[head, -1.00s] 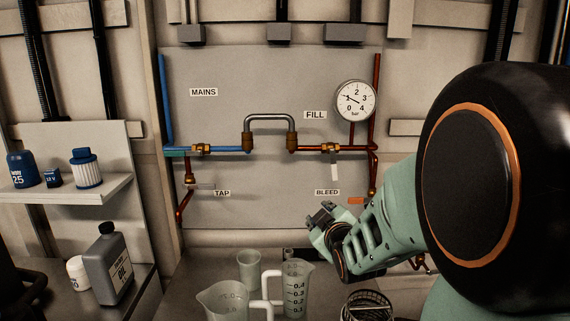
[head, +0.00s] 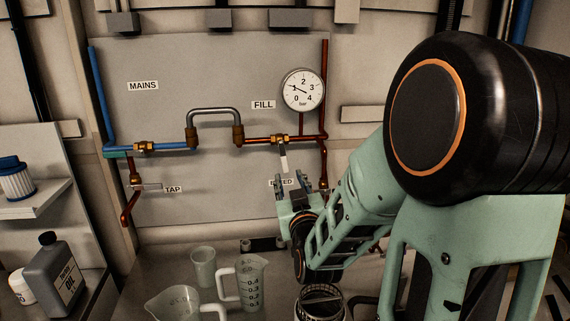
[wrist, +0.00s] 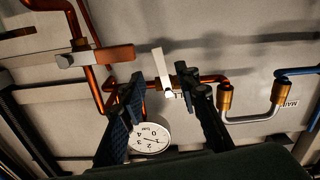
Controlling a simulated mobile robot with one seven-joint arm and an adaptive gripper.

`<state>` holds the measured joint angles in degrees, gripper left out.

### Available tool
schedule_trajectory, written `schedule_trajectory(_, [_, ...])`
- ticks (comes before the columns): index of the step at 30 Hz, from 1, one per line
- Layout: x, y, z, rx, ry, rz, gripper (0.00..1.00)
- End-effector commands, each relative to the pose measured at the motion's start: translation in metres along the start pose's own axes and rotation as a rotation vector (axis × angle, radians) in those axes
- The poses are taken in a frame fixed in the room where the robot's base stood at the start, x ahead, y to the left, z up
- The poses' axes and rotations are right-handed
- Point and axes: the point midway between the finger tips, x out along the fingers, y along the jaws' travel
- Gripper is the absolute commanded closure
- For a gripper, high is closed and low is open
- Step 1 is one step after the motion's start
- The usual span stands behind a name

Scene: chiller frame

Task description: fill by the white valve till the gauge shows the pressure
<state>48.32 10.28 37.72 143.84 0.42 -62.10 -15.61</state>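The white valve handle (head: 283,160) hangs straight down from the brass valve on the copper pipe under the FILL label (head: 263,105). In the wrist view the white handle (wrist: 160,66) shows between my two fingers, with clear space on both sides. My gripper (head: 292,182) is open and empty, just below the handle in the head view; its fingers (wrist: 160,88) also show in the wrist view. The round gauge (head: 303,89) reads about 1 bar on a 0 to 4 scale. It appears upside down in the wrist view (wrist: 149,138).
The BLEED label is partly hidden behind my gripper. The bleed valve's orange handle (wrist: 116,54) lies close by in the wrist view. A tap valve (head: 145,186) is at left. Measuring jugs (head: 250,283) and a cup (head: 203,267) stand on the bench below.

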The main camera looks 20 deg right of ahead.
Motion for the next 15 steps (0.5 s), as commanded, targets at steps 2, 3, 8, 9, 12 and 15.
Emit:
schedule_trajectory(2, [0.010, 0.001, -0.001, 0.004, -0.002, 0.001, 0.70])
schedule_trajectory(3, [0.015, 0.001, 0.000, 0.004, -0.002, 0.002, 0.70])
schedule_trajectory(8, [0.040, 0.001, 0.000, 0.003, -0.001, 0.001, 0.70])
schedule_trajectory(9, [0.046, 0.001, 0.000, 0.004, -0.001, 0.001, 0.70])
schedule_trajectory(12, [0.060, 0.001, 0.000, 0.003, -0.001, 0.001, 0.70])
schedule_trajectory(15, [0.073, 0.001, -0.001, 0.001, 0.000, 0.001, 0.70])
